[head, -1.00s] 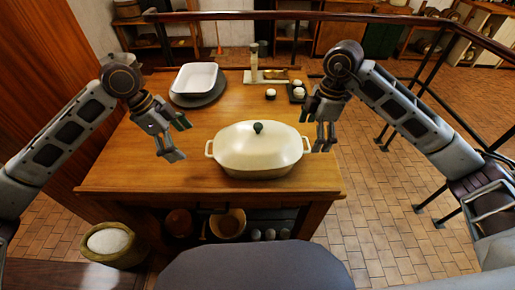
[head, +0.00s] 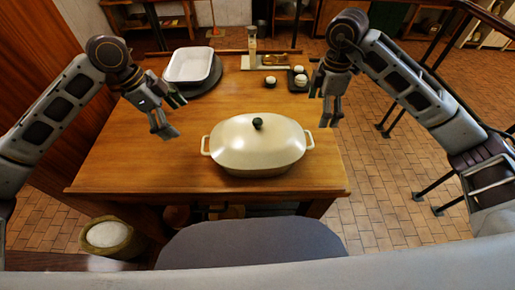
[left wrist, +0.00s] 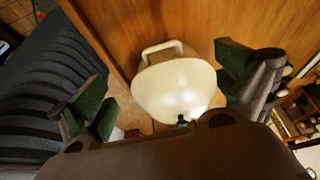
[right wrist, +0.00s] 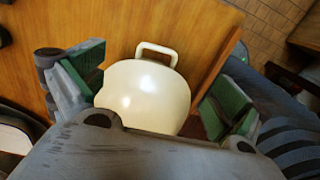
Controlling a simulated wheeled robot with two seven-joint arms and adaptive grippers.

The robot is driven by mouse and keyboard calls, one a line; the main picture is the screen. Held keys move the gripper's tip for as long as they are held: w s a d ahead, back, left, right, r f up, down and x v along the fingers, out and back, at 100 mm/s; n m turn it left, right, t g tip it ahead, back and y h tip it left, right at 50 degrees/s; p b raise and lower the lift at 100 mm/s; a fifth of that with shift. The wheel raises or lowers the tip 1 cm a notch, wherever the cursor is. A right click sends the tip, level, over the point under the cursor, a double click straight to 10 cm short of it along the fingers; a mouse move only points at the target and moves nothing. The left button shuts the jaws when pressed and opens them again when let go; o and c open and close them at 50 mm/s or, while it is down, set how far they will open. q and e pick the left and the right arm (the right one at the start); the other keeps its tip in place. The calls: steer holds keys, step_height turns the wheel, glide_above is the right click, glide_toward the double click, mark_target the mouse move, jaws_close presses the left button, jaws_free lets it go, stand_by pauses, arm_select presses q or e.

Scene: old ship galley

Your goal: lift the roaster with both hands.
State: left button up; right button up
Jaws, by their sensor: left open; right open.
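The roaster (head: 258,150) is a cream oval pot with a lid, a dark round knob and a loop handle at each end. It sits on the wooden table near its front edge. My left gripper (head: 167,128) is open and empty, above the table to the left of the left handle. In the left wrist view the roaster (left wrist: 175,90) shows between the green-padded fingers. My right gripper (head: 330,112) is open and empty, up and right of the right handle. In the right wrist view the roaster (right wrist: 145,95) and a handle (right wrist: 157,50) show between the fingers.
A white tray (head: 192,64) on a dark round base stands at the back left of the table. A dark tray (head: 297,80) with white round items is at the back right. A bin (head: 108,236) stands on the floor at front left. The table (head: 130,165) left of the roaster is clear.

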mark_target(202, 144)
arm_select(q)
steer(key=shift+f, duration=0.1)
steer(key=shift+x, duration=6.9)
arm_select(e)
steer(key=shift+f, duration=6.95)
arm_select(q)
steer(key=c, duration=1.8)
arm_select(e)
steer(key=c, duration=1.8)
arm_select(q)
steer(key=shift+d, duration=0.1)
arm_select(e)
steer(key=shift+w+r, duration=0.1)
